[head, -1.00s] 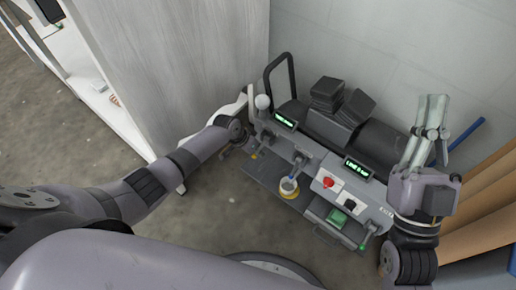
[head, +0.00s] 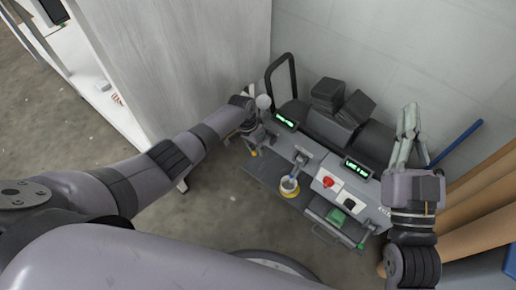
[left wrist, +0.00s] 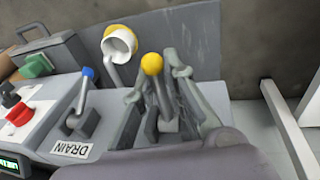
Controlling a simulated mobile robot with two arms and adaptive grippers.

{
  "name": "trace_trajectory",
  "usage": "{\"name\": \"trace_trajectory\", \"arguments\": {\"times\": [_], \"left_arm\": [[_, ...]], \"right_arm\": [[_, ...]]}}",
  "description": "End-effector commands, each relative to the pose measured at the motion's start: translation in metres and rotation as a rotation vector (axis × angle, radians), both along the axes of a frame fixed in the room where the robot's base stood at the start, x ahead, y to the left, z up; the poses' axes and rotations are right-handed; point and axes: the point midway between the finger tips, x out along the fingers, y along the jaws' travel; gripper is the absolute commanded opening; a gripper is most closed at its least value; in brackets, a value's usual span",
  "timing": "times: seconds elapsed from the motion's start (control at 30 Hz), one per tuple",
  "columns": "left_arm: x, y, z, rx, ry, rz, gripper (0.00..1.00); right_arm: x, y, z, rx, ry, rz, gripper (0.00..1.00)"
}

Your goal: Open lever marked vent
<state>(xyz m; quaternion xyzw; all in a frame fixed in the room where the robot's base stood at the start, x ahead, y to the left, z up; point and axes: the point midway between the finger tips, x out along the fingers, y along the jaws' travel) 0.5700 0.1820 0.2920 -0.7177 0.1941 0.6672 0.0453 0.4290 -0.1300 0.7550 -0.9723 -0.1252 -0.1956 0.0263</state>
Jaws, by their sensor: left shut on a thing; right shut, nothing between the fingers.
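The calender press panel (head: 327,166) stands against the wall. In the left wrist view a grey lever with a yellow knob (left wrist: 152,64) rises between the two fingers of my left gripper (left wrist: 160,92), which is shut on it. The lever's own label is hidden, so I cannot read whether it says vent. Beside it is a blue-knobbed lever (left wrist: 86,90) marked DRAIN. In the head view my left gripper (head: 256,138) is at the panel's left end, mostly covered by my wrist. My right gripper (head: 405,128) is shut and empty, raised at the press's right end.
A red button (head: 328,182) and green displays (head: 357,168) sit on the panel. A tall pale cabinet (head: 180,60) stands close on the left, and brown rolls (head: 490,195) stand on the right. The floor in front is clear.

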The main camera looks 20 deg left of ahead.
Motion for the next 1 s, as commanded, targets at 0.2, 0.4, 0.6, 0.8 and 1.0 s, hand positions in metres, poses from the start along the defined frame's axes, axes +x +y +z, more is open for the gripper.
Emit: {"name": "trace_trajectory", "arguments": {"times": [0.2, 0.4, 0.6, 0.8, 1.0], "left_arm": [[-0.0038, -0.0069, -0.0006, -0.011, 0.013, -0.001, 0.00], [-0.0034, -0.0066, -0.0005, -0.011, 0.011, -0.002, 0.20], [-0.0020, -0.0042, -0.0002, -0.007, 0.007, -0.002, 0.33], [-0.0009, -0.0026, 0.0002, -0.004, 0.003, -0.001, 0.35], [-0.0002, -0.0012, 0.0030, -0.004, 0.001, 0.000, 0.35]], "right_arm": [[0.0001, -0.0001, 0.0004, 0.000, 0.000, 0.000, 0.00], [0.0001, -0.0001, 0.0004, 0.000, 0.000, 0.000, 0.00], [0.0001, -0.0001, 0.0004, 0.000, 0.000, 0.000, 0.00], [0.0000, 0.0000, 0.0003, 0.000, 0.000, 0.000, 0.00], [-0.0006, 0.0000, -0.0001, -0.001, 0.001, 0.001, 0.00]]}}
